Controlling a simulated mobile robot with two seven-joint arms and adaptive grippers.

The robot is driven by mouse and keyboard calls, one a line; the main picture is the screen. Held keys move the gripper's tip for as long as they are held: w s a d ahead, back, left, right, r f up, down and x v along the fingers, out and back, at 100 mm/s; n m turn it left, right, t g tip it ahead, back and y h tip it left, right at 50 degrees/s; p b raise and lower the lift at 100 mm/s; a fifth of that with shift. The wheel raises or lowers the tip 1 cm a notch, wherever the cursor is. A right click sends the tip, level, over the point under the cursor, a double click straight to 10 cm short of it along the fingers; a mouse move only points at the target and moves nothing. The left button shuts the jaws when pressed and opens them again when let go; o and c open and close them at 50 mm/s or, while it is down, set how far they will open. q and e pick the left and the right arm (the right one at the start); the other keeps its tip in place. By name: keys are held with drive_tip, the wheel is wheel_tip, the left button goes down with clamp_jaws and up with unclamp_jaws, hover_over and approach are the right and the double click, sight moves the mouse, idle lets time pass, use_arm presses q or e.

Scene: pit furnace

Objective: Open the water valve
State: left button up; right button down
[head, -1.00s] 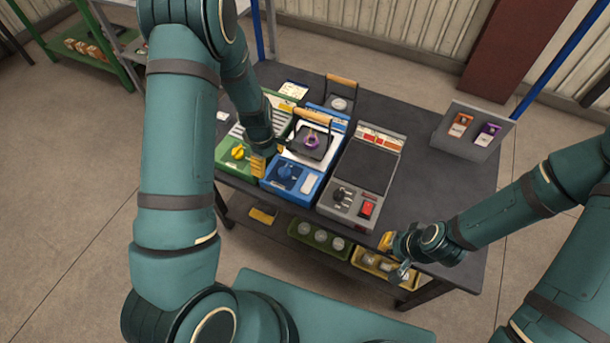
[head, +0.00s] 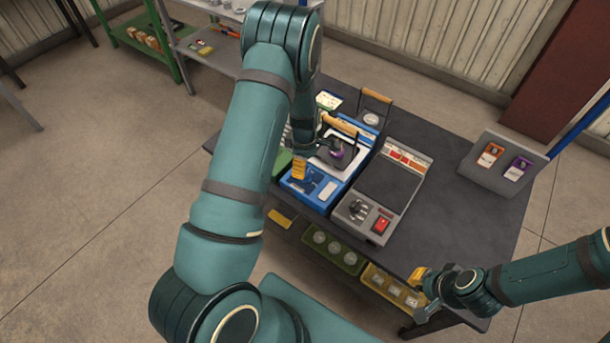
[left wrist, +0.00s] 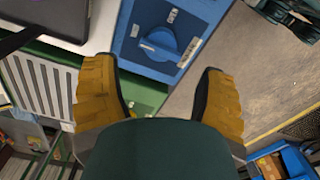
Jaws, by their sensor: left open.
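A blue unit (head: 325,197) stands on the dark table, with a round blue knob (left wrist: 168,44) on its front panel. In the left wrist view the knob lies ahead of my left gripper (left wrist: 155,76), whose two yellow fingers are spread wide. The knob is beyond the fingertips, and neither finger appears to touch it. In the head view my left gripper (head: 299,169) is over the blue unit's front left part and largely hides the knob. My right gripper (head: 421,293) is by the table's front edge; its opening is unclear.
A grey unit (head: 386,186) with a black knob and red switch stands right of the blue one. The green unit (head: 284,163) is mostly hidden behind my left arm. A wooden-handled frame stands on the blue unit.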

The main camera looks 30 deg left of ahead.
sight(306, 176)
use_arm(q)
wheel_tip(306, 176, down, 6)
drive_tip(key=shift+f, duration=0.1)
idle(0.4)
drive_tip(key=c, duration=1)
